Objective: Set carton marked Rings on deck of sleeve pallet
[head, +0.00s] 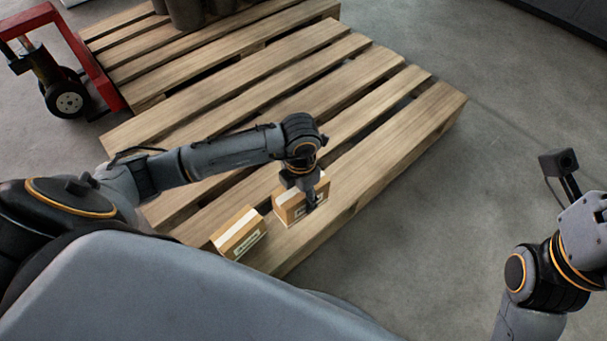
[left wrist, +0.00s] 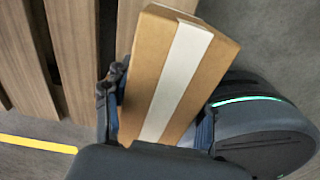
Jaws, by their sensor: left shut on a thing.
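A brown carton (head: 288,210) with white tape is in my left gripper (head: 302,198), over the near edge boards of the wooden pallet (head: 395,130). In the left wrist view the carton (left wrist: 153,72) sits between both fingers of the gripper (left wrist: 160,122), its tape strip facing the camera. Its label is too small to read, and I cannot tell whether its bottom touches the deck. A second taped carton (head: 238,234) stands on the pallet's near corner, left of the held one; its label is also unreadable. My right arm shows at the right, but its fingers are out of frame.
Dark cylindrical sleeves (head: 187,12) stand at the pallet's far end. A red pallet jack (head: 84,62) with black wheels is at the upper left. The pallet's middle boards are bare, with gaps between slats. Grey floor is clear to the right.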

